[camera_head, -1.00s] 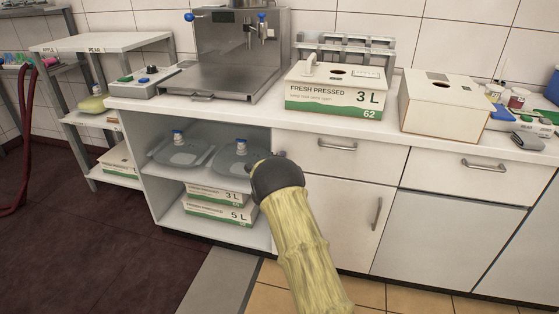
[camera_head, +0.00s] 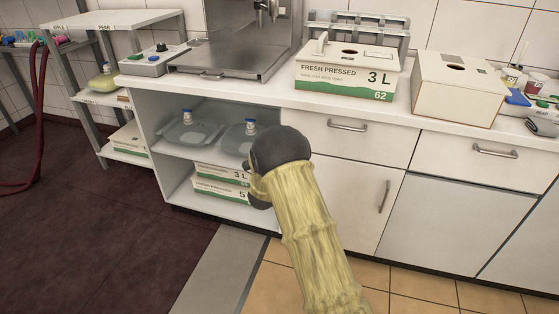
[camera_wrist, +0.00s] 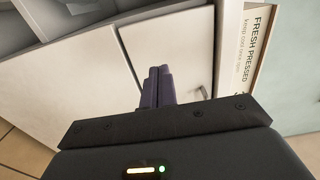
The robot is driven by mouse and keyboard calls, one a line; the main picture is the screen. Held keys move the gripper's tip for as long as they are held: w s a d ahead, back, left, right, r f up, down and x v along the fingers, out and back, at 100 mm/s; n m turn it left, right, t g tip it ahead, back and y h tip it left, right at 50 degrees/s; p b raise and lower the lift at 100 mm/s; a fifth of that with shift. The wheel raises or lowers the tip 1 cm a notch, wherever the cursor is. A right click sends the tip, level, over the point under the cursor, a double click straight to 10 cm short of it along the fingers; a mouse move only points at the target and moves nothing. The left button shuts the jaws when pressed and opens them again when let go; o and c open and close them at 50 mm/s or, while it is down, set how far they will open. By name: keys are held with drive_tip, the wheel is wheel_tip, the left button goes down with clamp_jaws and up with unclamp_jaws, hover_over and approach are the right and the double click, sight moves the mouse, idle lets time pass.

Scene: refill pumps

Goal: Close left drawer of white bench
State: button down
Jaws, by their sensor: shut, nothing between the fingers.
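The white bench (camera_head: 240,91) stands ahead. Its left drawer (camera_head: 317,128) has a metal handle (camera_head: 347,126) and sits under the countertop, left of a second drawer. The drawer front looks flush or nearly flush with the door below; a small gap cannot be ruled out. In the wrist view, turned sideways, my gripper (camera_wrist: 158,70) is shut and empty, its dark fingertips in front of the left drawer's front (camera_wrist: 175,40). Whether they touch it cannot be told. In the head view my yellow-sleeved arm and black wrist hide the fingers and part of the bench front.
A cupboard door (camera_head: 345,195) lies below the drawer. Open shelves at left hold clear containers (camera_head: 190,132) and labelled boxes (camera_head: 222,187). A 3 L box (camera_head: 340,93) and a plain box (camera_head: 455,95) stand on top. The floor at left is clear.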

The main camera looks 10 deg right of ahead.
drive_tip(key=v, duration=0.4)
drive_tip(key=shift+a, duration=0.2)
drive_tip(key=shift+n, duration=0.3)
drive_tip(key=s+a+r+n+g+y, duration=0.1)
drive_tip(key=s+n+g+y, duration=0.5)
drive_tip(key=s+n, duration=0.9)
drive_tip(key=s+r+n+g+y, duration=0.1)
drive_tip(key=s+n+g+y, duration=0.2)
drive_tip(key=s+n+g, duration=1.15)
drive_tip(key=s+r+m+t+p, duration=0.3)
drive_tip(key=r+p, duration=1.2)
drive_tip(key=s+r+m+t+p, duration=0.2)
drive_tip(key=r+m+t+p, duration=0.1)
drive_tip(key=r+p, duration=1.2)
drive_tip(key=shift+s+r+t+p, duration=0.2)
drive_tip(key=shift+s+t+p, duration=0.2)
drive_tip(key=shift+t+p, duration=0.3)
